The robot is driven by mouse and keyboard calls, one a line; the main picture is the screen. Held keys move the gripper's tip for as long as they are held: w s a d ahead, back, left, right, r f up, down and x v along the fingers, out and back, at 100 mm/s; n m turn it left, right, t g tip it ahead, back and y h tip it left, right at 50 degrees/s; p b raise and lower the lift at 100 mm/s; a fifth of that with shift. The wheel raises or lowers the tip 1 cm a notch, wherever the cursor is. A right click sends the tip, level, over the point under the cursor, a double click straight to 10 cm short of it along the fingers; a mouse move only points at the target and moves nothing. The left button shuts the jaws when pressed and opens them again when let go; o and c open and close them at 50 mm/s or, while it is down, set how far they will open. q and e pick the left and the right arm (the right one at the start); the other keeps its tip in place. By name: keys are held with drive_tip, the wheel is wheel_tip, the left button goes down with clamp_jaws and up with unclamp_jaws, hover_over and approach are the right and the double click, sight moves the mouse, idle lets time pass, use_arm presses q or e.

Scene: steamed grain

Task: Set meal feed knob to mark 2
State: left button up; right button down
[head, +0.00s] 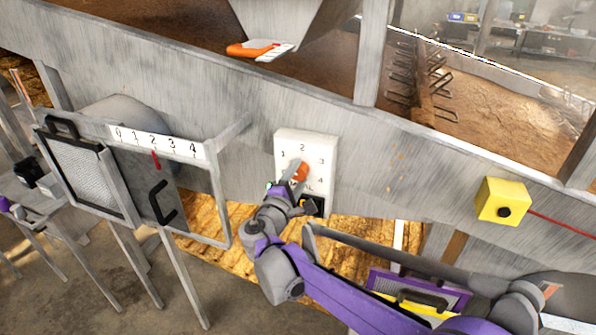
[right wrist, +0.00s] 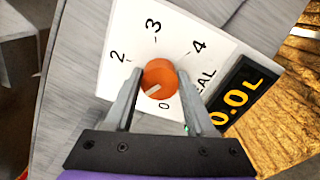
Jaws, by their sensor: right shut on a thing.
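The meal feed knob (head: 301,171) is a round orange dial on a white panel (head: 312,139) on the metal wall. The panel shows marks 1, 2, 3 and 4 in the head view. My right gripper (head: 297,187) is at the panel with its fingers around the knob. In the right wrist view, the gripper (right wrist: 158,84) is shut on the knob (right wrist: 159,72), one finger on each side. The knob's white line slants to the lower left, away from mark 2 (right wrist: 117,57). The left finger covers the area near mark 1. My left gripper is out of view.
A black display (right wrist: 240,90) beside the knob reads 0.0 L. A gate with a 0 to 4 scale (head: 158,140) stands to the left. A yellow button box (head: 502,201) is to the right. An orange handle (head: 252,49) sits under the hopper above.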

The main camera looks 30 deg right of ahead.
drive_tip(key=m+p, duration=0.2)
drive_tip(key=m, duration=0.4)
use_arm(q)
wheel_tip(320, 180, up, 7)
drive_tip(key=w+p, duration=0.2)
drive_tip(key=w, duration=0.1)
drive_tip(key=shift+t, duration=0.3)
use_arm(e)
drive_tip(key=m, duration=0.5)
use_arm(q)
drive_tip(key=shift+p, duration=0.3)
use_arm(e)
drive_tip(key=shift+f+m, duration=0.1)
drive_tip(key=shift+m, duration=0.3)
drive_tip(key=shift+c, duration=1.3)
unclamp_jaws()
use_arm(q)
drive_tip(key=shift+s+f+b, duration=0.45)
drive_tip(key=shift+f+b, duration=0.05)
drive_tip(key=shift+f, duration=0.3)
use_arm(e)
drive_tip(key=v, duration=1.1)
drive_tip(key=shift+d, duration=0.1)
